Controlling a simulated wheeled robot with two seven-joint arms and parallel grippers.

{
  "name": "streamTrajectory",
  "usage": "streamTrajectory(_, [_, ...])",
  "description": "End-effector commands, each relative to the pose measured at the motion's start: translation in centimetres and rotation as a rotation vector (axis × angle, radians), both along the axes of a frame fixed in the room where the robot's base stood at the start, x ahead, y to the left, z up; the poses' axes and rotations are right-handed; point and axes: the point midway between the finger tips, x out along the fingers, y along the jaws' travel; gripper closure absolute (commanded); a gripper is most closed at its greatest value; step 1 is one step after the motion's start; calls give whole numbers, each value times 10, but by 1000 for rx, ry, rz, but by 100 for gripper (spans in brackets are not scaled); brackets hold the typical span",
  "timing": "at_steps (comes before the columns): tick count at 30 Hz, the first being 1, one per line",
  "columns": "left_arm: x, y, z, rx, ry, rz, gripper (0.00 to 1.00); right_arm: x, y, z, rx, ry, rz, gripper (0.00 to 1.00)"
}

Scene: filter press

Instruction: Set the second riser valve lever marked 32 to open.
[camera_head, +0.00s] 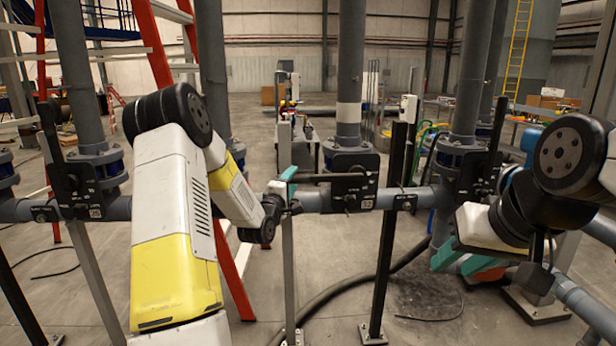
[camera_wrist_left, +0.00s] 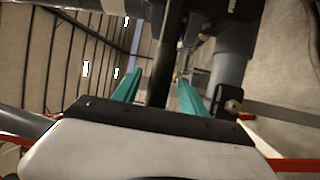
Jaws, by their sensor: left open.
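The middle riser valve (camera_head: 348,162) sits on a grey riser with a white band. Its black lever (camera_head: 325,178) lies level and points left. A small plate (camera_head: 367,203) beside it carries markings too small to read. My left gripper (camera_head: 289,186) is at the lever's free end, with teal fingers. In the left wrist view my open left gripper (camera_wrist_left: 160,95) has a dark bar (camera_wrist_left: 168,60), apparently the lever, between its fingers; contact cannot be told. My right gripper (camera_head: 460,262) hangs low at the right; its teal fingers are partly hidden by my arm.
The left riser valve (camera_head: 95,175) and the right riser valve (camera_head: 460,160) have upright black levers (camera_head: 50,135) (camera_head: 494,135). A horizontal grey pipe (camera_head: 420,196) links the risers. Posts (camera_head: 385,250) stand below. A red ladder (camera_head: 232,270) stands behind my left arm.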

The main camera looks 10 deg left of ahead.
Motion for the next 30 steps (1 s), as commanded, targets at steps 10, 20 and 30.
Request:
streamTrajectory(10, [38,-5,6,0,0,0,50,0,0,0,0,0,0,64])
streamTrajectory(20, [39,-5,6,1,1,1,61,0,0,0,0,0,0,64])
streamTrajectory(30, [39,-5,6,1,1,1,100,0,0,0,0,0,0,64])
